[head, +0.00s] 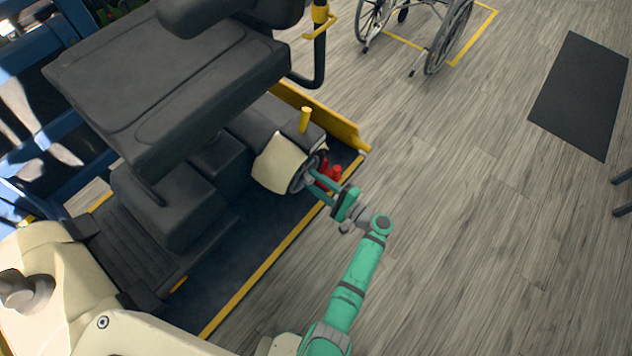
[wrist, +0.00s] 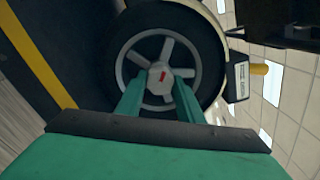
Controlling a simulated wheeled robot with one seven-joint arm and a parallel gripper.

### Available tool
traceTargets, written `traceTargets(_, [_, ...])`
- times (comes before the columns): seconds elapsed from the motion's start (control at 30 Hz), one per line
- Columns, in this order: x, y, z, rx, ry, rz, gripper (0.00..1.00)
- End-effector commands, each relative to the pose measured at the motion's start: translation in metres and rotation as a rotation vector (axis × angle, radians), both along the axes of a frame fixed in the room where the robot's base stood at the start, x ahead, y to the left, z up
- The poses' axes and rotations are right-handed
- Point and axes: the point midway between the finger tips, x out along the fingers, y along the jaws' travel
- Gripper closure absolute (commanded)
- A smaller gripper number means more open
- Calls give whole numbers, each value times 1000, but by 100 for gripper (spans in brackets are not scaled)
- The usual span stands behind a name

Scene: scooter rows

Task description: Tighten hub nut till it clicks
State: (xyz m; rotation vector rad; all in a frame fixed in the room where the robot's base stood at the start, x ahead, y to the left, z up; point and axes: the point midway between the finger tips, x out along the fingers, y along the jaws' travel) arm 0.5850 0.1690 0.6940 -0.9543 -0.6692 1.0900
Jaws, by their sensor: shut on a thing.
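The scooter's rear wheel (head: 297,178) has a black tyre and grey spokes, and it fills the middle of the wrist view (wrist: 200,48). The grey hub nut (wrist: 157,77) with a red mark sits at the wheel's centre. My gripper (wrist: 158,88) reaches straight at the hub, with one green finger on either side of the nut, shut on it. In the head view my gripper (head: 313,181) meets the wheel from the right. The fingers hide the nut in the head view.
The scooter (head: 180,85) has a dark seat and a cream rear fender (head: 278,163). A red object (head: 331,172) stands close behind the fingers. A yellow ramp edge (head: 345,133) lies beyond. A wheelchair (head: 425,35) and a dark mat (head: 580,95) are farther off.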

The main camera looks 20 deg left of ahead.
Motion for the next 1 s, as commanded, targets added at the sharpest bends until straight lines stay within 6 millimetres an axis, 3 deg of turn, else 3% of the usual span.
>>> traceTargets(0.63, [-1,3,0,17,47,6,89])
traceTargets(0.67, [-1,3,0,17,47,6,62])
traceTargets(0.73, [-1,2,0,16,47,5,48])
traceTargets(1.0, [0,0,0,16,46,1,48])
